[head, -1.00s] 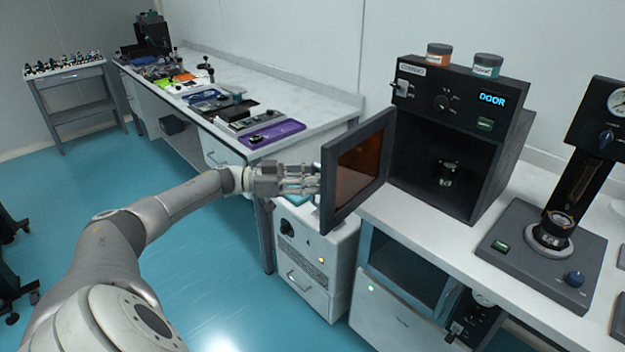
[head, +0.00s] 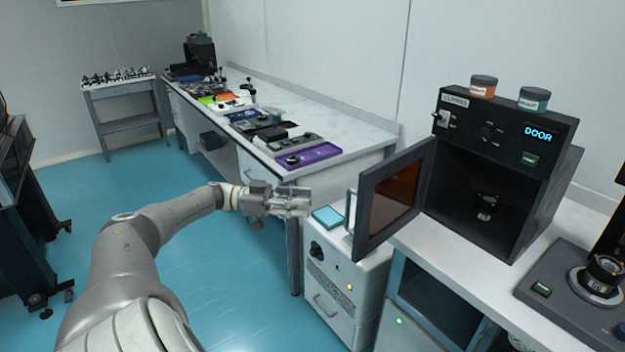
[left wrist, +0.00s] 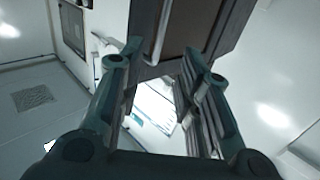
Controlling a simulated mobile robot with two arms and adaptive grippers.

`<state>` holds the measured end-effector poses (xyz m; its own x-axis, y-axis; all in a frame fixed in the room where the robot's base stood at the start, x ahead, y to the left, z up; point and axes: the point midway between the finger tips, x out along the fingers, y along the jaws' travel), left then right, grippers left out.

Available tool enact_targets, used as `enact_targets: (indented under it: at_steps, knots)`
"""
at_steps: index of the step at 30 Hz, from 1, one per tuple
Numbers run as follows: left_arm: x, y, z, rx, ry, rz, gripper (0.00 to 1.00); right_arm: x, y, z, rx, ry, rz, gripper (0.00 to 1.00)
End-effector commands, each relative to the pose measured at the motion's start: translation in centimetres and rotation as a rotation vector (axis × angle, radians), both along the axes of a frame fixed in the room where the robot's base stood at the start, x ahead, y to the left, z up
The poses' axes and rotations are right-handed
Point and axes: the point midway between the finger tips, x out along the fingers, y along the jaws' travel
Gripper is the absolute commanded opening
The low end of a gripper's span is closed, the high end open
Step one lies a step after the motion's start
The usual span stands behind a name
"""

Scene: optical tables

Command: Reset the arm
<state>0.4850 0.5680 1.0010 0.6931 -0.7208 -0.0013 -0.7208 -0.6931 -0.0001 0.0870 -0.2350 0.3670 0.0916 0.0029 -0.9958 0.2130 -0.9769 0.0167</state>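My left arm reaches in from the left of the head view. Its gripper (head: 292,202) is in the air, left of the open oven-like chamber's door (head: 393,198) and apart from it. In the left wrist view the two fingers (left wrist: 158,85) are spread with a gap between them and nothing held. A dark panel with a light bar (left wrist: 180,30) shows beyond the fingertips. The chamber (head: 480,195) stands open with a small dark item (head: 487,205) inside, and its display reads DOOR. My right gripper is not in view.
A white cabinet (head: 345,285) stands below the door, with a teal pad (head: 327,217) on top. A long bench (head: 345,130) with a purple tray (head: 307,155) runs behind. A dark instrument (head: 585,300) stands at right. Blue floor on the left is open.

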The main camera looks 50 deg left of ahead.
Motion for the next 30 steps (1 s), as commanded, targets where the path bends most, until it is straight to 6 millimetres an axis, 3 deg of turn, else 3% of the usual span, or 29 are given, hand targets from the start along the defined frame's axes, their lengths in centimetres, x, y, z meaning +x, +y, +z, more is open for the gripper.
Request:
enact_targets:
  at_steps: [17, 20, 23, 26, 30]
  knots:
    - [-0.1, 0.0, 0.0, 0.0, 0.0, 0.0, 0.32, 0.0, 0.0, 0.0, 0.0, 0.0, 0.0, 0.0]
    - [0.2, 0.0, -0.9, -0.001, 0.0, 0.017, 0.32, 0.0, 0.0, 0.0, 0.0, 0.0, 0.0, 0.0]
    - [1.0, -0.2, -4.3, -0.003, 0.003, 0.086, 0.32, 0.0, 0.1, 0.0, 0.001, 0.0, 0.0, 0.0]
    - [2.0, -0.5, -10.4, 0.015, 0.021, 0.217, 0.32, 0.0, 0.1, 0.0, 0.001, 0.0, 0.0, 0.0]
    - [1.8, -1.5, -21.0, 0.079, 0.098, 0.424, 0.32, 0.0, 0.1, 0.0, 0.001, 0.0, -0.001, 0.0]
